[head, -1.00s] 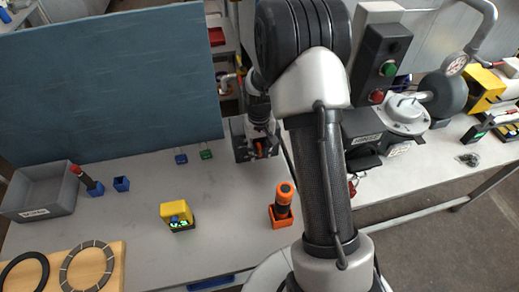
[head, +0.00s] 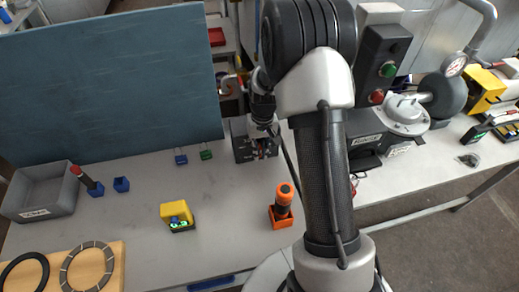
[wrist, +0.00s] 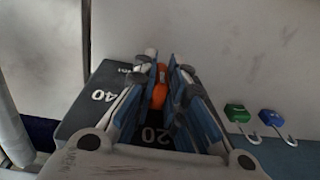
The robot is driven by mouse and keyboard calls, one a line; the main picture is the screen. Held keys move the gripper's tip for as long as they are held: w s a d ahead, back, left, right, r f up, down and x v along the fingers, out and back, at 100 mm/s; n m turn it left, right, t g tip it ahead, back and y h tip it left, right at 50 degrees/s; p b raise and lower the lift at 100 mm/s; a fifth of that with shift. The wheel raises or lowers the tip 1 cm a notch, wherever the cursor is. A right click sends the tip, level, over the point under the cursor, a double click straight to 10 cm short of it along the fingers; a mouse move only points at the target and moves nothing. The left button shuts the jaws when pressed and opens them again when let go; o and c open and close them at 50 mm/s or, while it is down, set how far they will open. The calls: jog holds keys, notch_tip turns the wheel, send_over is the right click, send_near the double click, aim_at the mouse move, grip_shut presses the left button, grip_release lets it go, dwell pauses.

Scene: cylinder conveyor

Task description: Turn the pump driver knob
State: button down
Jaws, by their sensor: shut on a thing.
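The pump driver is a dark box (head: 239,138) at the back of the table in the head view, right of the blue panel. In the wrist view its dark face (wrist: 88,98) carries the white markings 40 and 20. The orange knob (wrist: 160,91) shows between the fingers of my gripper (wrist: 164,75) in the wrist view. My gripper is shut on the knob, with one finger on each side. In the head view my gripper (head: 264,153) is at the front of the box, and its fingers mostly hide the knob.
Green (head: 206,154) and blue (head: 181,159) padlocks lie left of the box. An orange-and-black tool in an orange holder (head: 281,220) stands in front. A yellow device (head: 176,213) and a grey bin (head: 42,192) are farther left.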

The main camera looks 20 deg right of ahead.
aim_at(261, 147)
jog(key=y+b, duration=0.1)
jog(key=y, duration=0.1)
jog(key=shift+d+f+y+b, duration=0.2)
jog(key=shift+d+y+b, duration=0.05)
jog(key=shift+y+b, duration=0.1)
jog(key=shift+t+y+b, duration=0.5)
jog(key=shift+y+b, duration=0.45)
jog(key=shift+b, duration=0.25)
jog(key=shift+r, duration=0.1)
jog(key=c, duration=1.6)
grip_release()
jog(key=shift+c, duration=0.2)
jog(key=shift+r, duration=0.1)
notch_tip(261, 147, up, 10)
jog(key=shift+f, duration=0.1)
jog(key=shift+o, duration=0.2)
